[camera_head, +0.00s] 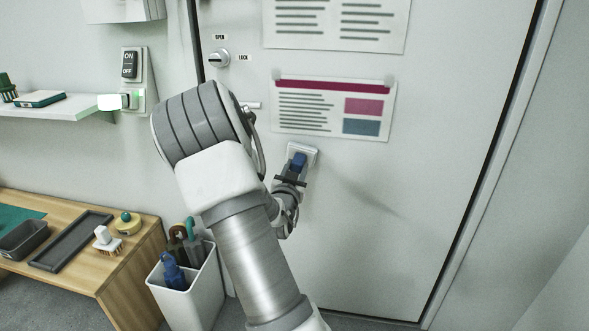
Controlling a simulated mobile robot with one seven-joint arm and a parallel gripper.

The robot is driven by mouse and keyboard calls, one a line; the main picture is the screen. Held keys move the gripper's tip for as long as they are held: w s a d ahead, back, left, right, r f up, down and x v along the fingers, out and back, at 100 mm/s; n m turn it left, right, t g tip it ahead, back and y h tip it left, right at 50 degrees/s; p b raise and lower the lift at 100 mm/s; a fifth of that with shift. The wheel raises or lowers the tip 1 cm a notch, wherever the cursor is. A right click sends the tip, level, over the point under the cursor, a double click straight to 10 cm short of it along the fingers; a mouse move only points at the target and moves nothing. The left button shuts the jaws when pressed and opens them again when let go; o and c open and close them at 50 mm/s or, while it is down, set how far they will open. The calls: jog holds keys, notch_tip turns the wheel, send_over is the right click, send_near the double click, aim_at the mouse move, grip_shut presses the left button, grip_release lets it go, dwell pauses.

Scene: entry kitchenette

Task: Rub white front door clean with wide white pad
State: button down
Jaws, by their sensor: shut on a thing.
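The white front door (430,170) fills the middle and right of the head view. A faint grey smear runs across it, right of my gripper and below the papers. My gripper (292,179) is shut on the wide white pad (310,150) by its blue grip. The pad's white face is turned to the door and appears to lie against it, just under the lower paper. I cannot tell for certain whether it touches. My arm hides part of the door's left side.
Two papers hang on the door; the lower one (334,107) is just above the pad. A lock knob (219,57) is at upper left. A white bin (190,299) with tools, a wooden bench (130,272) and a shelf (60,108) stand left. The door's lower right is clear.

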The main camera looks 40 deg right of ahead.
jog(key=s+d, duration=0.6)
jog(key=s, duration=0.1)
jog(key=shift+s+d, duration=0.2)
jog(key=shift+s, duration=0.05)
dwell(0.6)
jog(key=shift+w+a, duration=1.75)
jog(key=shift+w, duration=0.3)
jog(key=shift+w+a, duration=1.75)
jog(key=shift+w, duration=0.3)
jog(key=shift+s, duration=0.1)
jog(key=shift+v, duration=2.95)
jog(key=v, duration=0.3)
